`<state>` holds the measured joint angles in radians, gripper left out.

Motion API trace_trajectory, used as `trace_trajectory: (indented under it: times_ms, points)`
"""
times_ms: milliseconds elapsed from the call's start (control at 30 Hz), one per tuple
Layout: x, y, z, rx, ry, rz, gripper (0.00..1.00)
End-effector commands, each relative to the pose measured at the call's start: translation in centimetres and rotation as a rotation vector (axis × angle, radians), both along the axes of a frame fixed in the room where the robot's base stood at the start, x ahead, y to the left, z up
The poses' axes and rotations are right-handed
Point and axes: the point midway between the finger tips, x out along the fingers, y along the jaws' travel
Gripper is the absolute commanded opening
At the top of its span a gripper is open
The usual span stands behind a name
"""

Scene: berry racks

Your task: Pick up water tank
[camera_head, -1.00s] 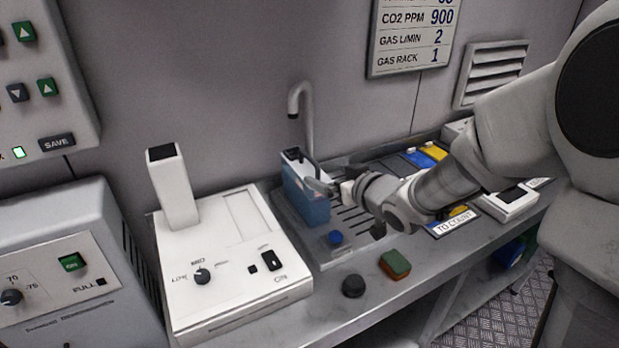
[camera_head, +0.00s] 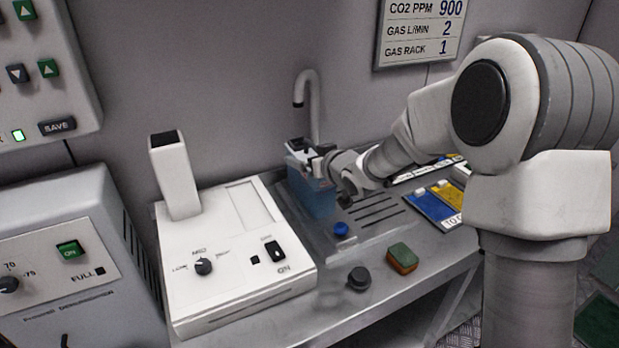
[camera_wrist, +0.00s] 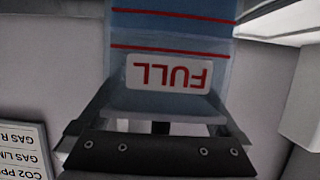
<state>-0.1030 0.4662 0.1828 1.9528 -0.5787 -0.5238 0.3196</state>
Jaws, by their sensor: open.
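The water tank (camera_head: 316,200), blue and see-through, stands upright below the tap on the drain tray. My gripper (camera_head: 318,162) is open at the tank's upper right side, close to its dark top. I cannot tell whether they touch. In the wrist view the tank (camera_wrist: 170,100) fills the upper middle, upside down, with red lines and a FULL label (camera_wrist: 167,78).
The tap (camera_head: 314,100) rises behind the tank. A white device (camera_head: 235,270) stands close on the left. A blue knob (camera_head: 341,229), a black knob (camera_head: 359,278) and a green-orange sponge (camera_head: 402,257) are in front. Blue and yellow panels (camera_head: 435,205) lie right.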

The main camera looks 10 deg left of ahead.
Motion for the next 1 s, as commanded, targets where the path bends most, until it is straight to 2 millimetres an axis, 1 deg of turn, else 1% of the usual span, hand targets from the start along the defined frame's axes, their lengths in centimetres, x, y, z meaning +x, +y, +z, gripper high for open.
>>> trace_trajectory:
  times_ms: [133, 167, 300, 467, 500, 667, 700, 1000]
  points:
    - [0.00, -0.04, 0.03, 0.000, 0.000, -0.001, 1.00]
    - [-0.01, -0.04, 0.03, 0.000, 0.000, -0.001, 0.98]
    - [-0.02, -0.06, 0.04, 0.000, 0.000, -0.001, 0.73]
    - [-0.03, -0.07, 0.04, 0.000, 0.000, -0.001, 0.44]
    - [-0.03, -0.07, 0.04, 0.000, 0.000, -0.001, 0.37]
    - [-0.03, -0.07, 0.03, 0.000, 0.000, 0.000, 0.08]
    - [-0.03, -0.07, 0.03, 0.000, 0.000, 0.000, 0.01]
    - [0.06, -0.01, 0.41, 0.003, -0.008, 0.001, 0.00]
